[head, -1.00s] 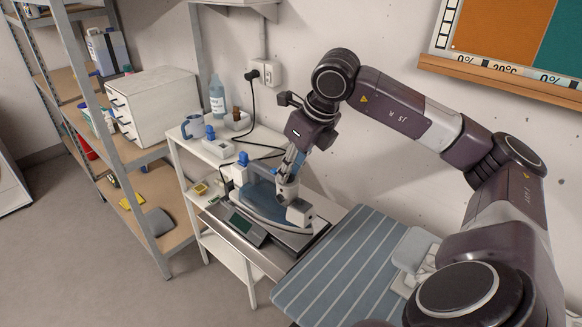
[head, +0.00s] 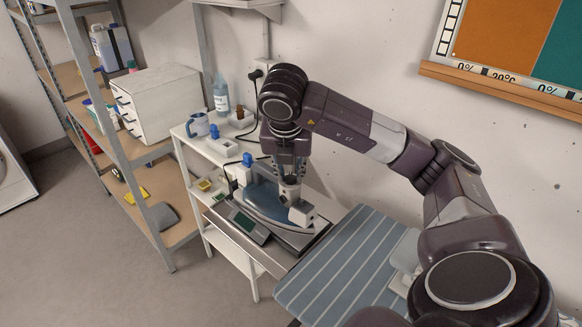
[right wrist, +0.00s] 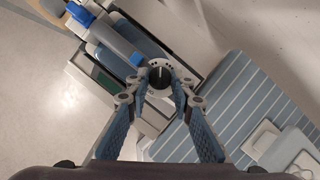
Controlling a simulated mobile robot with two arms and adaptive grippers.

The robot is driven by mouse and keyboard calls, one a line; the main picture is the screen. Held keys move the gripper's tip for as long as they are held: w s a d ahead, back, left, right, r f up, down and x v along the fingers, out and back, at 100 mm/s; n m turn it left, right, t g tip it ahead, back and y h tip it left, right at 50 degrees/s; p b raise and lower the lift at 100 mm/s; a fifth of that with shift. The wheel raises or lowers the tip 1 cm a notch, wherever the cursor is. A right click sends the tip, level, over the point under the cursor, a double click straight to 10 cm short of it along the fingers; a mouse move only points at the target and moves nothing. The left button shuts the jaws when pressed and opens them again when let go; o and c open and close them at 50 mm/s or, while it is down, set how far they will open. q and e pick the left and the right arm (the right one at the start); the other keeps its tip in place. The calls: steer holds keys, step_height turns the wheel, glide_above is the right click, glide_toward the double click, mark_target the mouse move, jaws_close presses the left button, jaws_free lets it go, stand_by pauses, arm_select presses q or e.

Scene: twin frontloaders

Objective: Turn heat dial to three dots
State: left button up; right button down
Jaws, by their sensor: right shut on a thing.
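A blue-and-white iron (head: 258,202) rests on a metal stand on the white cart. Its round black heat dial (right wrist: 160,77) shows in the right wrist view, with a pale pointer line and small marks on the light ring around it. The marks are too small to read. My right gripper (head: 289,178) reaches down from above onto the iron's dial. In the right wrist view the gripper's fingertips (right wrist: 159,88) are on both sides of the dial, shut on it. My left gripper is in neither view.
A striped ironing board (head: 340,270) stands at the right of the cart. A mug (head: 199,124), a bottle (head: 221,98) and a black cable are on the cart's back part. A shelf with a drawer box (head: 155,100) stands at the left.

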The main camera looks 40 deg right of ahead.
steer(key=m+p, duration=0.1)
steer(key=p, duration=0.1)
steer(key=m+g+p, duration=0.1)
steer(key=m, duration=0.1)
steer(key=m+h+p, duration=0.1)
steer(key=m+p, duration=0.1)
steer(key=shift+w+a+r+g+p, duration=0.1)
steer(key=shift+w+r+g+p, duration=0.1)
steer(key=shift+r+g+p, duration=0.15)
steer(key=shift+w+f+m+g+p, duration=0.15)
steer(key=shift+m+g+p, duration=0.1)
steer(key=shift+m+p, duration=0.3)
steer(key=shift+s+f+m+g+p, duration=0.1)
steer(key=shift+f+m+g+p, duration=0.1)
steer(key=shift+m+p, duration=0.35)
steer(key=c, duration=2)
jaws_free()
steer(key=shift+v, duration=6)
